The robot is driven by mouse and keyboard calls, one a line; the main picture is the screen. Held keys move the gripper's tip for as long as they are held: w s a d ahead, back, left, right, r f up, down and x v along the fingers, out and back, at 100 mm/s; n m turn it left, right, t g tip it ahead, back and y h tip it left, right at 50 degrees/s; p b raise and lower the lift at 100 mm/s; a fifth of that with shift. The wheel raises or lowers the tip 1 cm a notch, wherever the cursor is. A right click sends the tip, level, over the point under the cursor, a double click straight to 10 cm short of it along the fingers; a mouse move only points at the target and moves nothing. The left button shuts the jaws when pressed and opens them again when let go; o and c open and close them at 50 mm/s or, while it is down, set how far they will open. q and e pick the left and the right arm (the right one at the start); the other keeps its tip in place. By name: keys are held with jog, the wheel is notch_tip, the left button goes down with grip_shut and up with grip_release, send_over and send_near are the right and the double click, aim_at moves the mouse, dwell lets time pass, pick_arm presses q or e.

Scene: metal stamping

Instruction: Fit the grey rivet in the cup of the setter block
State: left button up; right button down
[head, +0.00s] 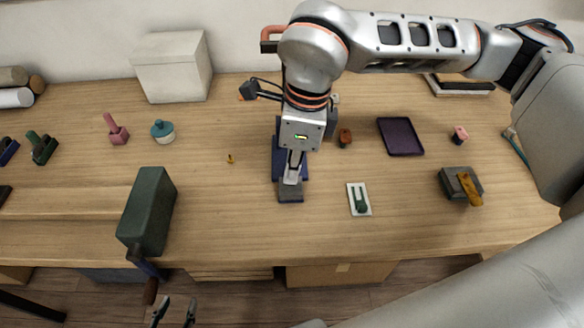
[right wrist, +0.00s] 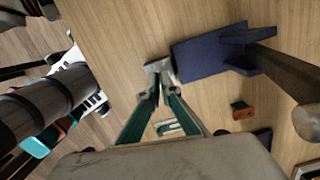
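My right gripper (head: 292,180) reaches down over a navy-blue stand (head: 279,150) at the middle of the table. In the right wrist view its two green fingers (right wrist: 160,78) come close together at their tips, by a small grey piece (right wrist: 157,65); I cannot tell whether this is the rivet or part of the fingertips. The navy stand also shows in that view (right wrist: 205,55), beside the fingertips. I cannot make out the setter block's cup. My left gripper (head: 174,314) is low at the front, off the table edge, open and empty.
A dark green box (head: 149,205) with a crank stands at the front left. A white plate (head: 352,188) with a green fork-shaped piece, a purple tray (head: 400,136) and a dark block (head: 455,183) with a yellow piece lie to the right. A white box (head: 173,67) stands behind.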

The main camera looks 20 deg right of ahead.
jog(key=shift+f+b, duration=0.6)
jog(key=shift+f, duration=0.35)
jog(key=c, duration=2.2)
grip_release()
jog(key=r, duration=0.4)
jog(key=d+r, duration=0.1)
jog(key=r, duration=0.7)
jog(key=shift+s+d, duration=0.15)
jog(key=shift+s, duration=0.15)
